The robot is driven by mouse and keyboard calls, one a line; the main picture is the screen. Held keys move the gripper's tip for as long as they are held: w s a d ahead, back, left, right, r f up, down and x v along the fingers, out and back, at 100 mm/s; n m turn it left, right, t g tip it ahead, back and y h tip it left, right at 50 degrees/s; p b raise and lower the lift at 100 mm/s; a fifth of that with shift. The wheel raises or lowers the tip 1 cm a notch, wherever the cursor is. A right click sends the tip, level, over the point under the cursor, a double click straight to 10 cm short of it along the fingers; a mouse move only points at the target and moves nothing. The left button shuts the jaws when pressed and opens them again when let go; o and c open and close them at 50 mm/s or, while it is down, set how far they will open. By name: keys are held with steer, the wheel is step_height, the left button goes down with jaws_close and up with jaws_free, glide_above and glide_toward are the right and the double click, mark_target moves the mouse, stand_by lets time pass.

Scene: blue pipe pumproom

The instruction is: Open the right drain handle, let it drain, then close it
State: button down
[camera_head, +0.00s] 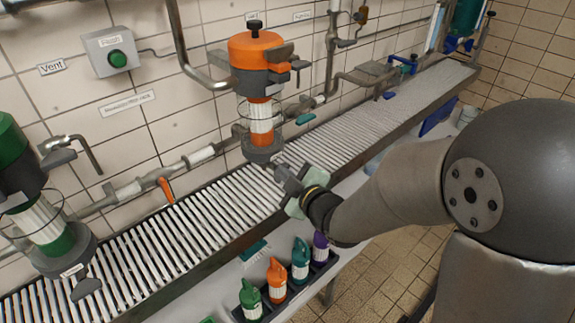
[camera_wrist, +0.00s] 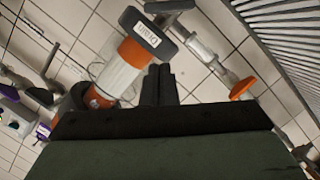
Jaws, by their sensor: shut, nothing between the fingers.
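An orange-topped filter unit (camera_head: 258,55) with a white cartridge hangs on the wall in the middle. Its grey base (camera_head: 262,148) carries a label reading "Drain" (camera_wrist: 147,34) in the wrist view. A dark grey drain handle (camera_wrist: 170,6) shows beside that base, cut by the top edge of the wrist view. In the head view my gripper hides this handle's area. My gripper (camera_head: 278,168) is just below and right of the base, above the slatted trough. Its fingers (camera_wrist: 158,84) are shut together and empty.
A green filter unit (camera_head: 45,225) with its own drain handle (camera_head: 86,288) stands at the left. An orange pipe lever (camera_head: 166,189) sits between the units. The slatted trough (camera_head: 190,235) runs below. Several coloured bottles (camera_head: 277,282) stand in a rack at the front.

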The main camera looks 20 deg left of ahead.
steer(key=x, duration=0.3)
steer(key=shift+w+a, duration=0.2)
steer(key=shift+a, duration=0.05)
steer(key=shift+w+d+f+p, duration=0.2)
steer(key=shift+w+d+f, duration=0.3)
steer(key=shift+f, duration=0.25)
steer(key=shift+w+d+f+p, duration=0.15)
steer(key=shift+w+d+f, duration=0.3)
steer(key=shift+w+f, duration=0.25)
steer(key=shift+s+a, duration=0.1)
